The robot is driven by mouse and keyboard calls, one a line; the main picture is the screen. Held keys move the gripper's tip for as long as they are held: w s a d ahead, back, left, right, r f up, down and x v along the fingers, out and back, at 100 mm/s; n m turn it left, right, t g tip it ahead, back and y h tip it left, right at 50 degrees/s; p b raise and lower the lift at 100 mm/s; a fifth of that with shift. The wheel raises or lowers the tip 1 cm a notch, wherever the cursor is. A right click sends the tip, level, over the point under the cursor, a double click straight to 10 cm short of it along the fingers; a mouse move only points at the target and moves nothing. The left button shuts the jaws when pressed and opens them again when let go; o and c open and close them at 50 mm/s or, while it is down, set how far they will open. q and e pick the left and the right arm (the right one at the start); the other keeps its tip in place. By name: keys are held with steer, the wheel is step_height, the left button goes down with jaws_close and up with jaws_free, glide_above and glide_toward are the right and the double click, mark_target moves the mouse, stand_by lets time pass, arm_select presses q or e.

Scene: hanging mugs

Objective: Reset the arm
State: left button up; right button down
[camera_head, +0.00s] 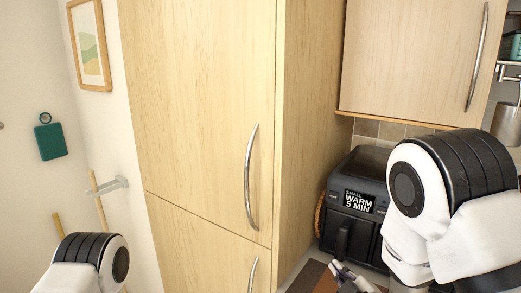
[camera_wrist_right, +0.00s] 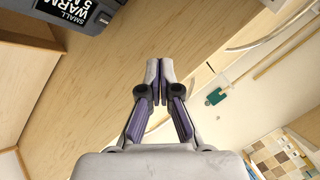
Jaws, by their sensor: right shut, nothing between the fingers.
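My right gripper (camera_head: 349,277) is at the bottom of the head view, in front of the counter and below the black air fryer. In the right wrist view its two fingers (camera_wrist_right: 159,72) are together at the tips, with nothing between them. My right arm fills the right side of the head view, bent at a large white and black joint. Only a joint of my left arm (camera_head: 90,264) shows at the lower left. My left gripper is out of view.
A tall wooden cabinet (camera_head: 205,100) with metal handles stands in the middle. The black air fryer (camera_head: 352,190) sits on the counter under a wall cabinet (camera_head: 410,60). A metal container (camera_head: 507,124) is at the right edge. A green board (camera_head: 50,141) hangs on the left wall.

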steer(key=s+d+f+m+g+h, duration=0.1)
steer(key=s+d+f+m+g, duration=0.15)
steer(key=s+f, duration=0.45)
steer(key=s+d+f+m+g+h+b, duration=0.1)
steer(key=s+f+g, duration=0.25)
steer(key=f, duration=0.75)
steer(key=s+d+f+m+g, duration=0.25)
steer(key=s+f, duration=0.25)
steer(key=f, duration=0.4)
steer(key=s+f+m+g, duration=0.2)
steer(key=s+m+g, duration=0.1)
steer(key=s, duration=0.5)
steer(key=s+d+f+m+g+h, duration=0.1)
steer(key=s+f+m+g, duration=0.2)
steer(key=s, duration=0.5)
steer(key=shift+s+d+f+g, duration=0.2)
steer(key=shift+s+d+g, duration=0.05)
steer(key=shift+g, duration=0.4)
steer(key=shift+w, duration=0.1)
